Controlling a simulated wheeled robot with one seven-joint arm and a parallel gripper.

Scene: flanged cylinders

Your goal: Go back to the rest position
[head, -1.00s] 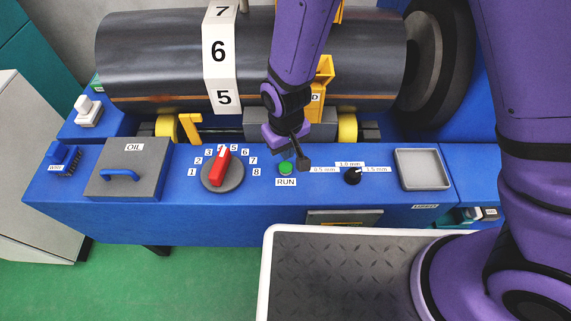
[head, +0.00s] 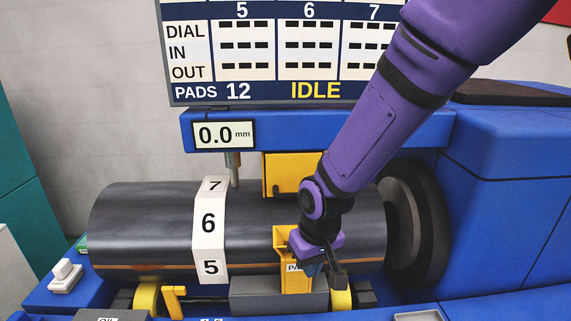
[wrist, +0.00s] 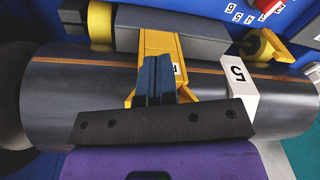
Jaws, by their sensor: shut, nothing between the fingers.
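My gripper (head: 331,278) hangs from the purple arm at the front right of the large dark cylinder, beside the yellow pad holder (head: 297,277). In the wrist view its two dark fingers (wrist: 156,78) are together with nothing between them, over the yellow holder (wrist: 165,43). Whether the fingers touch the holder I cannot tell. The cylinder (head: 140,225) lies on its side and carries a white number band (head: 209,245) showing 7, 6 and 5.
Yellow rollers (head: 146,297) stand below the cylinder. A display (head: 290,60) above reads PADS 12 and IDLE, and a gauge (head: 224,134) reads 0.0 mm. A blue housing (head: 510,190) and dark round flange (head: 425,235) stand at the right.

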